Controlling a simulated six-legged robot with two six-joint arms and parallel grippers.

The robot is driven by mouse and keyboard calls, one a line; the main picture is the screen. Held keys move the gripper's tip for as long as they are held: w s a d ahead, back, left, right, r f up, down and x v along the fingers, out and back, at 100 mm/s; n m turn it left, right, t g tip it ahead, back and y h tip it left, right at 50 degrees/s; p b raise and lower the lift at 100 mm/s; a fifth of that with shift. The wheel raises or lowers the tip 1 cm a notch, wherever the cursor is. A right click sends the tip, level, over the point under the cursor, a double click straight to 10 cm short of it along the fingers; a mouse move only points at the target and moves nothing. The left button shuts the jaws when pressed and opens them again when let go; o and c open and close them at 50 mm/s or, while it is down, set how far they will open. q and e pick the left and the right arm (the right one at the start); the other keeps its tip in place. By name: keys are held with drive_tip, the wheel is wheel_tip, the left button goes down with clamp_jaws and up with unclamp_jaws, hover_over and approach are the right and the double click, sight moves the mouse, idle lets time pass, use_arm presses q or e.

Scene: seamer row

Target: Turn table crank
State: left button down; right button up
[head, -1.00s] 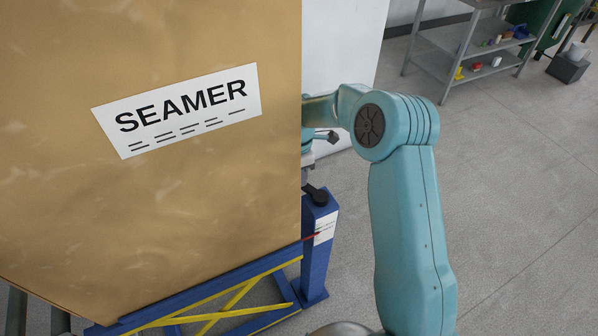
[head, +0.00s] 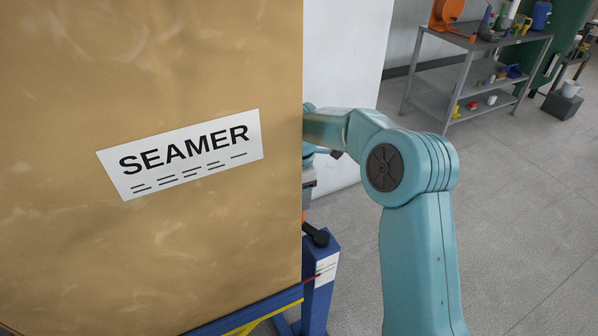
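A large brown box-like body (head: 150,240) with a white SEAMER label (head: 180,155) fills the left of the head view. A blue post (head: 318,300) stands at its right edge. A black knobbed handle (head: 315,236), which looks like the table crank, sits at the top of the post; its inner end is hidden by the box. My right arm comes up from the lower right and bends left behind the box edge. Only a small dark part of my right gripper (head: 337,154) seems to show, above and apart from the handle; its fingers are hidden. My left gripper is out of view.
A blue and yellow frame (head: 250,316) runs under the box. A grey shelf table (head: 455,90) with an orange machine (head: 447,12) and small items stands at the back right. A dark bin (head: 562,105) is beside it. The floor (head: 520,210) on the right is clear.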

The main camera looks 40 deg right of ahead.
wheel_tip(320, 180, up, 8)
drive_tip(key=shift+c, duration=0.2)
